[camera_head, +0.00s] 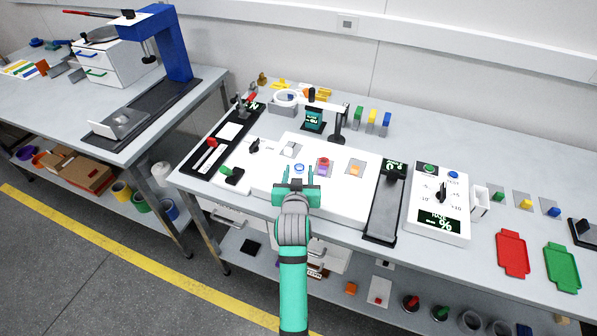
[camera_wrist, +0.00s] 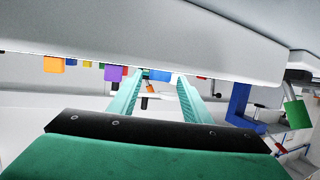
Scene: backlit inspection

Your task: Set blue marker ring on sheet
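The blue marker ring (camera_head: 299,166) is on the broad white panel (camera_head: 339,203) on the bench. A blue piece (camera_wrist: 160,75), likely this ring, shows between my fingertips in the wrist view. My gripper (camera_head: 299,173) is open, its two teal fingers apart and pointing away over the panel's left part. The fingers appear on either side of the ring; I cannot tell whether they touch it. A red-and-purple piece (camera_head: 324,163) and an orange piece (camera_head: 355,170) stand to the right on small grey squares. I cannot tell which surface is the sheet.
A lamp or magnifier on a stand (camera_head: 340,120) rises behind the panel. A dark scale-like device (camera_head: 387,205) and a white control box (camera_head: 438,200) stand to the right. A black tray with a red-handled tool (camera_head: 211,143) lies left. The panel's front right is clear.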

